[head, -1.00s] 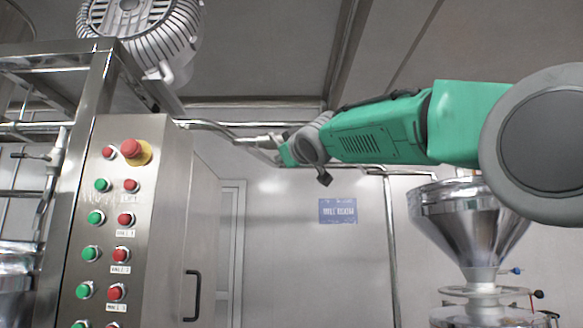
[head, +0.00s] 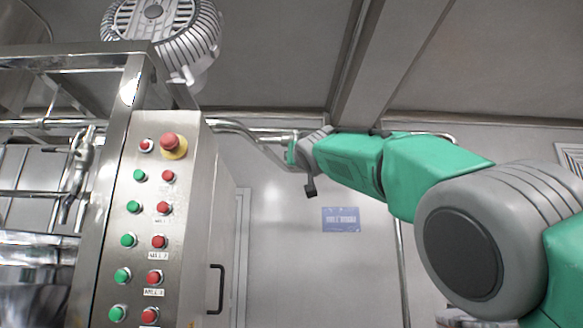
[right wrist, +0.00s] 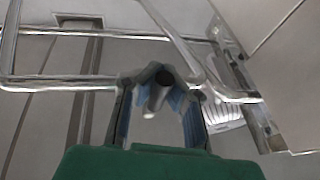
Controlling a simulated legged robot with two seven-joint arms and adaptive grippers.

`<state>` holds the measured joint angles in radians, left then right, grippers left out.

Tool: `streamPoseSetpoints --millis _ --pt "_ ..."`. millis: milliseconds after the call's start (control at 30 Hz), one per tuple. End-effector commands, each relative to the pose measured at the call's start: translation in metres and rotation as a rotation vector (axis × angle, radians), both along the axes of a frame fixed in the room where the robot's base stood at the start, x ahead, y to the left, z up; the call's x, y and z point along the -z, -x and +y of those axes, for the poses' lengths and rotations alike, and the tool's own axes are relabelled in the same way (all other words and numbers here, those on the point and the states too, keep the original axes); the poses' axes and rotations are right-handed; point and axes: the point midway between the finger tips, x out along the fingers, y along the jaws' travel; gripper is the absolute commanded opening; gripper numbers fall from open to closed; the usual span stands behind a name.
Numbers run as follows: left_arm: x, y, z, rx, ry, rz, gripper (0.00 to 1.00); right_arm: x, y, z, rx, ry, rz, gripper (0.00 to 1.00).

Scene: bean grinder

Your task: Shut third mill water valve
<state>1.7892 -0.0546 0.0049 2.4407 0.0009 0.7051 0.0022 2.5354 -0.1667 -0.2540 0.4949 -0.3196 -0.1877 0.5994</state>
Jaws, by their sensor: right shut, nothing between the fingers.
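My right arm comes in from the right in the head view, reaching past the control cabinet. Its far end is beside a steel pipe (head: 255,136), and its fingers are not clear there. A metal valve-like fitting (head: 82,160) on the pipework stands left of the cabinet in the head view, apart from my right arm. I cannot tell whether it is the third mill water valve or how its handle is set. My left gripper is not in view.
A steel control cabinet (head: 190,230) with green and red buttons and a red emergency knob (head: 169,142) stands at centre left. A steel frame (head: 125,95) and a finned motor (head: 165,28) are above it. Steel tubes (right wrist: 85,80) cross the right wrist view.

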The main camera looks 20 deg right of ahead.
Motion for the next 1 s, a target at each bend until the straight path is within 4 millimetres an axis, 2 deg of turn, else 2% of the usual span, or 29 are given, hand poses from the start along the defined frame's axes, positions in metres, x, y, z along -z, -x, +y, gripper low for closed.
streamPoseSetpoints --millis 33,400,500,800,1000 --pt "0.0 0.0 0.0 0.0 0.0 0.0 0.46 -0.006 0.004 0.002 -0.003 -0.002 -0.012 0.0" --pt "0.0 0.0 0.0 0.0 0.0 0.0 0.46 -0.007 0.004 0.001 -0.003 -0.004 -0.014 0.02" --pt "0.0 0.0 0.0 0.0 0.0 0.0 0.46 -0.007 0.004 0.001 -0.003 -0.004 -0.013 0.33" --pt "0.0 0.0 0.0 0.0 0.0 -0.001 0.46 0.003 -0.006 -0.001 0.0 -0.005 -0.001 0.33" --pt "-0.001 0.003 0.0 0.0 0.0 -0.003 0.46 0.002 0.001 0.002 0.0 -0.001 -0.002 0.33"
